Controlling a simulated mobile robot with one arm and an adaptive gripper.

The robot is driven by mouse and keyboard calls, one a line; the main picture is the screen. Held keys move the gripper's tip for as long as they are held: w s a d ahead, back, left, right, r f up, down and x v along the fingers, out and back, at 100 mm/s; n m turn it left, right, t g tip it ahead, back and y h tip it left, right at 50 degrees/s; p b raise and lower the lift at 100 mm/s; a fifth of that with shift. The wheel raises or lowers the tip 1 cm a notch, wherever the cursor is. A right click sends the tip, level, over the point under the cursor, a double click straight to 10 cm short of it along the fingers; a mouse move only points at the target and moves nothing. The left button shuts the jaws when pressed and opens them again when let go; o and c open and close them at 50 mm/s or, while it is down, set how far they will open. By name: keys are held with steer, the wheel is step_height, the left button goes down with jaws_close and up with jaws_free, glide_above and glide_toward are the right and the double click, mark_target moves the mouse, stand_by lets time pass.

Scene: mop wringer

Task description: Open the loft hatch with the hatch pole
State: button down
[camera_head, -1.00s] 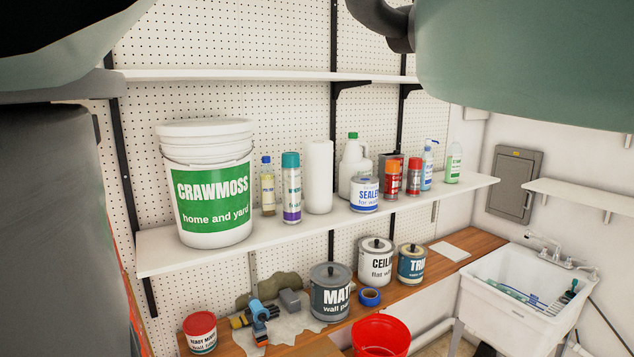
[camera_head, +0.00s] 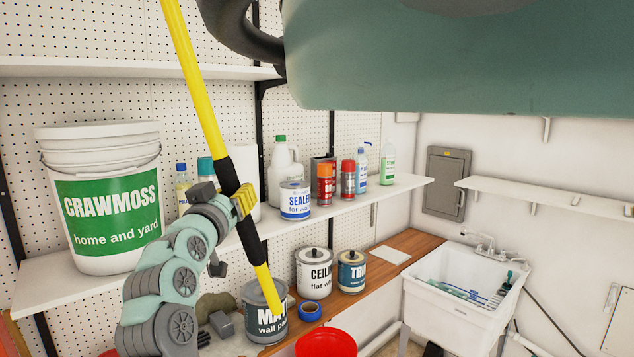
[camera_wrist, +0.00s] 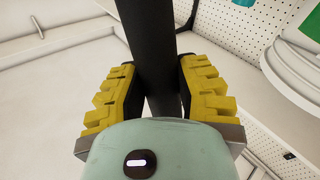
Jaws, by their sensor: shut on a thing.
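The hatch pole (camera_head: 203,98) is yellow with black grip sleeves and stands tilted in the head view, its top running out of the picture to the upper left. My gripper (camera_head: 243,201) is shut around a black sleeve of the pole. In the wrist view the yellow finger pads of my gripper (camera_wrist: 157,90) press on either side of the dark pole (camera_wrist: 152,45). The pole's lower end passes in front of the grey paint can. The pole's top end and the loft hatch are not in view.
A shelf (camera_head: 345,206) with a large white bucket (camera_head: 104,196), bottles and cans stands behind the arm. Below are a wooden bench (camera_head: 405,244) with paint cans and a red bucket (camera_head: 327,343). A white sink (camera_head: 461,292) is at the right.

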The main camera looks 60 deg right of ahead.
steer(key=s+d+r+m+g+h, duration=0.1)
steer(key=s+d+r+m+g, duration=0.15)
steer(key=s, duration=0.35)
steer(key=s+d+r+m+g+h, duration=0.1)
steer(key=s+d+r+g, duration=0.25)
steer(key=s, duration=0.25)
step_height(320, 180, up, 7)
steer(key=p, duration=0.7)
steer(key=shift+w+a+g, duration=0.25)
steer(key=shift+a+g, duration=0.05)
steer(key=shift+a, duration=0.05)
steer(key=shift+d+r, duration=0.1)
steer(key=shift+r, duration=0.05)
steer(key=shift+s+d+r, duration=0.1)
steer(key=shift+d+r, duration=0.05)
steer(key=shift+r, duration=0.25)
